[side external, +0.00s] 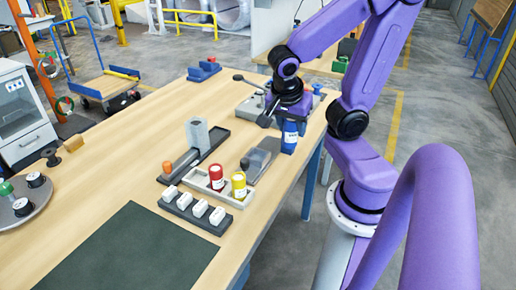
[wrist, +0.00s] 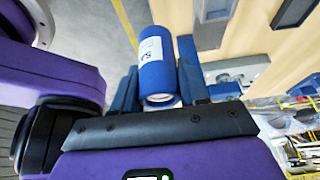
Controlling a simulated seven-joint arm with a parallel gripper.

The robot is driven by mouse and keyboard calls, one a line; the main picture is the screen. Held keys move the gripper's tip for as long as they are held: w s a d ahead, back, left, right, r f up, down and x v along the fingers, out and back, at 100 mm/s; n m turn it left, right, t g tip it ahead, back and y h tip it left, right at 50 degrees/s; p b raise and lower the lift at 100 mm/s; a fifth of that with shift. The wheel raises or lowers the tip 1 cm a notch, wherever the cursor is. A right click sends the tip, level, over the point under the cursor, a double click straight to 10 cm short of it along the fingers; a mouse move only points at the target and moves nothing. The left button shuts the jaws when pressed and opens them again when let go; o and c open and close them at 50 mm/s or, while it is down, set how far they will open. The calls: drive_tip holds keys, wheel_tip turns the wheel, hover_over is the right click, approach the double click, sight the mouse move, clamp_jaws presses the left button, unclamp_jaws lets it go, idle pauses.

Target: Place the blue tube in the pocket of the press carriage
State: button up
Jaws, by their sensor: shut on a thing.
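My gripper (side external: 289,115) is shut on the blue tube (side external: 289,138), which has a white label. The tube hangs upright, near the table's right edge and beside a grey slotted holder. In the wrist view, the tube (wrist: 156,60) sits between my two blue fingers (wrist: 158,95). A grey machine base (side external: 250,105) with a black-knobbed lever stands behind my gripper and is partly hidden by it. A dark rail base (side external: 217,139) carries a grey block and an orange-tipped rod. I cannot tell which of these is the press carriage, and no pocket shows clearly.
A pale tray (side external: 216,197) holds a red tube (side external: 216,178) and a yellow tube (side external: 239,187). The grey holder (side external: 262,153) is close to the held tube. A dark rack (side external: 190,218) holds several white blocks. A dark green mat (side external: 115,252) lies in front; the table's left middle is mostly clear.

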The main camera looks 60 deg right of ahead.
drive_tip(key=w+d+f, duration=0.2)
drive_tip(key=w, duration=0.2)
hover_over(261, 150)
drive_tip(key=a, duration=0.2)
drive_tip(key=f, duration=0.7)
drive_tip(key=shift+d, duration=0.2)
drive_tip(key=shift+f, duration=1.6)
drive_tip(key=shift+f, duration=0.1)
drive_tip(key=o, duration=1.1)
